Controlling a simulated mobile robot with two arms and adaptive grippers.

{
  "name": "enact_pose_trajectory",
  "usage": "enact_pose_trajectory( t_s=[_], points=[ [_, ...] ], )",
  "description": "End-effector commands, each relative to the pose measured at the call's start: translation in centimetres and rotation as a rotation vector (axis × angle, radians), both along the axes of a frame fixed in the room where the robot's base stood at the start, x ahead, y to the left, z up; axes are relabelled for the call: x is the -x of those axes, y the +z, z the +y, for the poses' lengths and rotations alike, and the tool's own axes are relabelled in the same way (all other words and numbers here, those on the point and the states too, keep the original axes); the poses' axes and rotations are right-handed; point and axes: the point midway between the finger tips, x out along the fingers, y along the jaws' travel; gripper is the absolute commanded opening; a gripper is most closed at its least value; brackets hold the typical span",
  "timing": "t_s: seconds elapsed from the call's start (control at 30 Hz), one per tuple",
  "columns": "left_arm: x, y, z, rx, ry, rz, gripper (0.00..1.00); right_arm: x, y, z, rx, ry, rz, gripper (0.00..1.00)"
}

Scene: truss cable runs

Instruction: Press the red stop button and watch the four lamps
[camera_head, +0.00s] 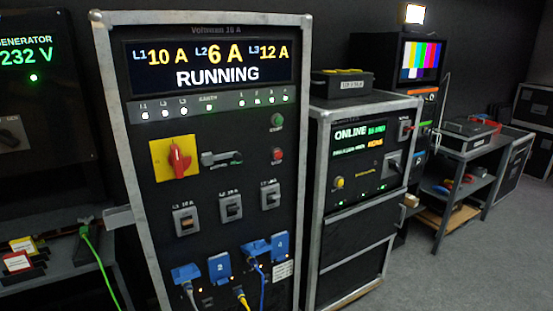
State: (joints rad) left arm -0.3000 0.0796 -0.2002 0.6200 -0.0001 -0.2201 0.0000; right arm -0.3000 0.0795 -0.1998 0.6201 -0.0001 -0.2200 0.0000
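The red stop button (277,155) is on the right side of the tall rack panel (235,185), below a green start button (277,120). A row of small lamps runs under the display. The display (210,63) reads L1 10 A, L2 6 A, L3 12 A, RUNNING. Neither gripper shows.
A red rotary switch (180,160) on a yellow plate, a grey handle (221,157) and several breakers (230,206) share the panel. Blue sockets with cables (219,268) jut out below. A generator panel (40,90) stands left; a second rack (365,150) stands right. Floor is clear at right.

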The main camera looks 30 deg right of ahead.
Motion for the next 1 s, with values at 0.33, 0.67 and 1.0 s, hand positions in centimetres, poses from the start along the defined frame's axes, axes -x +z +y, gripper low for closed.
enact_pose_trajectory(
  t_s=[0.33, 0.67, 1.0],
  points=[
    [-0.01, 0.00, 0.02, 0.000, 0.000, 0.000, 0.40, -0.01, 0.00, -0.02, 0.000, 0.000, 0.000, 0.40],
    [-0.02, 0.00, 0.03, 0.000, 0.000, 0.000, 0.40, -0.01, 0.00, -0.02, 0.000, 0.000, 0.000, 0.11],
    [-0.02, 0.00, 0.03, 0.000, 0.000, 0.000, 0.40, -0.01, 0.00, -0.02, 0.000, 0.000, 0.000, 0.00]
  ],
)
